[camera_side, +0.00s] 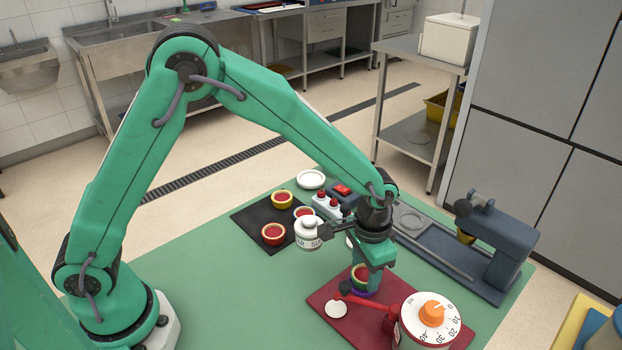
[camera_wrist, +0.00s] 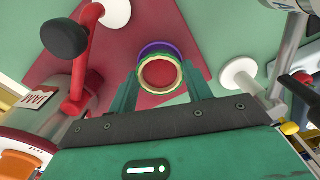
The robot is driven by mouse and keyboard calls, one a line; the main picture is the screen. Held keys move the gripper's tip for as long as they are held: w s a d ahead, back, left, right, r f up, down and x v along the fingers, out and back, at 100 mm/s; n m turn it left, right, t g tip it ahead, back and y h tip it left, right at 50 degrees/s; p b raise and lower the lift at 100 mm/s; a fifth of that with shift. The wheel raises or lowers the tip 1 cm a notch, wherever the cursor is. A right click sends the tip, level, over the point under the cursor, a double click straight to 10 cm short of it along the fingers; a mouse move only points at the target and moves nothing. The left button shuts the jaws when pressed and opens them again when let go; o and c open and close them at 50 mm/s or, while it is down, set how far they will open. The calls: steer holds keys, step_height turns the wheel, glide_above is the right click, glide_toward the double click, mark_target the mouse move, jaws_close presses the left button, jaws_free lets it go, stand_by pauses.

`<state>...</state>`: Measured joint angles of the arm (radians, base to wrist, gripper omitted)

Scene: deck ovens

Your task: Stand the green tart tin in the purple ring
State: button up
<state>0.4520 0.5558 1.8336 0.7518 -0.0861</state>
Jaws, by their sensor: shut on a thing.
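The green tart tin (camera_wrist: 178,89) has a cream crust and red filling, and sits between the two fingers of my gripper (camera_wrist: 161,90), which is shut on it. In the side view the tin (camera_side: 361,277) is upright below my gripper (camera_side: 364,268), partly hidden by the fingers. The purple ring (camera_wrist: 155,48) shows as an arc past the tin's far edge in the wrist view. In the side view the ring (camera_side: 362,292) is directly under the tin, on the red mat (camera_side: 327,296). I cannot tell whether the tin is inside the ring or just above it.
A white jar (camera_side: 308,236), tarts on a black mat (camera_side: 254,216) and a blue press (camera_side: 510,240) stand farther off. The front-left table is clear.

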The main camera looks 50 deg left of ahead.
mark_target(363, 279)
steer(key=shift+f, duration=0.5)
steer(key=o, duration=0.7)
steer(key=shift+r, duration=0.1)
step_height(363, 279, up, 11)
steer(key=shift+f, duration=0.1)
stand_by(1.4)
stand_by(0.5)
